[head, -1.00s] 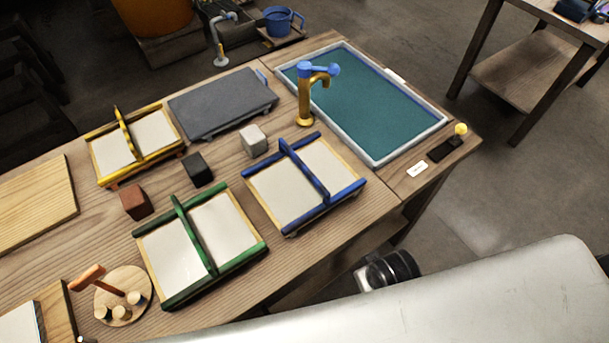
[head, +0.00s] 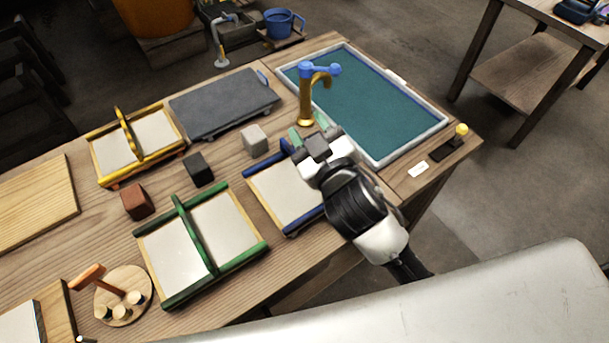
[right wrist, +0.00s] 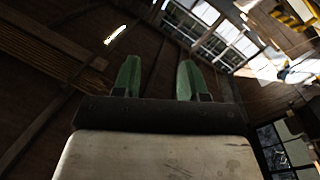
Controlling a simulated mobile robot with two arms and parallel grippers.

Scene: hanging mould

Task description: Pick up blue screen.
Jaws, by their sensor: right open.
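The blue screen (head: 282,193) lies on the wooden table, a pale mesh panel with blue and light wood edges and a blue bar across it. My right gripper (head: 308,136) is over its far right part and hides the right half and most of the bar. Its green fingers point away from me, toward the tap. In the right wrist view the two green fingers (right wrist: 157,78) stand apart with nothing between them; that view faces the ceiling and windows, and no screen shows in it. I cannot tell whether the gripper touches the screen. My left gripper is out of view.
A gold tap with a blue handle (head: 306,98) stands just beyond my right gripper, beside the teal basin (head: 370,100). A green screen (head: 169,257) and a yellow screen (head: 112,157) lie to the left. Several small blocks and a grey slab (head: 222,103) are behind.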

